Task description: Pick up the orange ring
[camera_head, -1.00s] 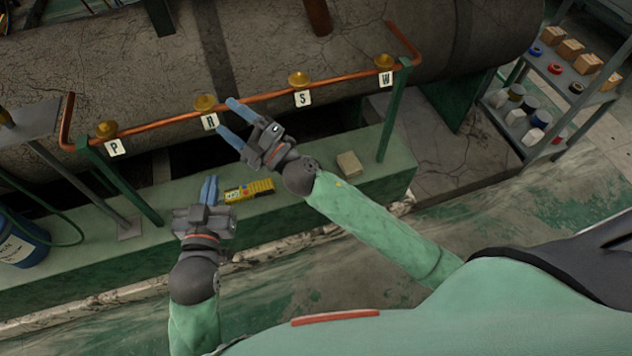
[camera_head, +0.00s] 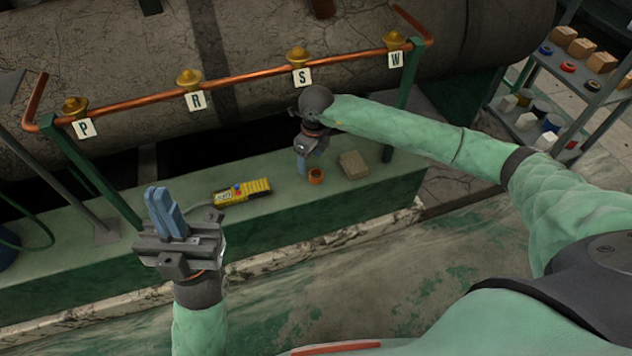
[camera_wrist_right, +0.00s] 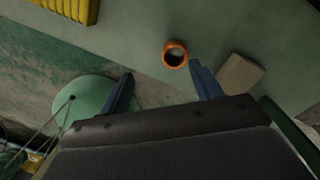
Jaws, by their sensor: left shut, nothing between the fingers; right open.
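The orange ring (camera_head: 316,176) lies on the green bench top (camera_head: 275,205), left of a tan block. It also shows in the right wrist view (camera_wrist_right: 175,54), beyond the fingertips and nearer the right-hand finger in the picture. My right gripper (camera_head: 302,165) points down just above and left of the ring; its fingers are open and empty in the wrist view (camera_wrist_right: 160,82). The ring is not between the fingers. My left gripper (camera_head: 160,190) is shut and empty, in front of the bench at the left, fingers pointing up in the picture.
A yellow meter (camera_head: 242,192) lies on the bench left of the ring. The tan block (camera_head: 353,164) is close to its right. A copper pipe (camera_head: 250,75) with brass valves, labelled P, R, S and W, runs behind. A shelf (camera_head: 575,85) with small items stands at right.

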